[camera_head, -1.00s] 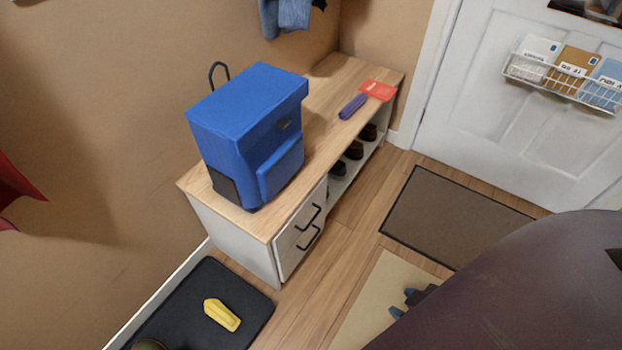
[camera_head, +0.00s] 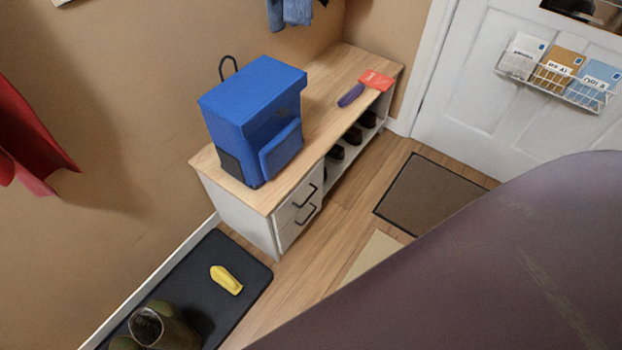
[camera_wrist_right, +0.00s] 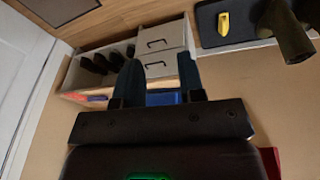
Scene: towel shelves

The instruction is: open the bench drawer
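The bench (camera_head: 325,85) stands along the wall with a wooden top and white body. Its near end has two stacked drawers, an upper drawer (camera_head: 290,207) and a lower drawer (camera_head: 289,234), each with a dark bar handle. Both look shut. The right wrist view shows the bench upside down, with the upper drawer (camera_wrist_right: 170,66) and lower drawer (camera_wrist_right: 172,36) beyond the fingers. My right gripper (camera_wrist_right: 159,78) is open, its dark fingers apart with nothing held, at a distance from the handles. My left gripper is not in view.
A blue backpack (camera_head: 255,115) stands on the bench top, with a purple item (camera_head: 351,95) and red packet (camera_head: 376,81) farther along. Shoes fill the open cubbies. A dark tray (camera_head: 249,286) with boots (camera_head: 165,328) and a yellow object (camera_head: 226,280) lies nearby. Floor before the drawers is clear.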

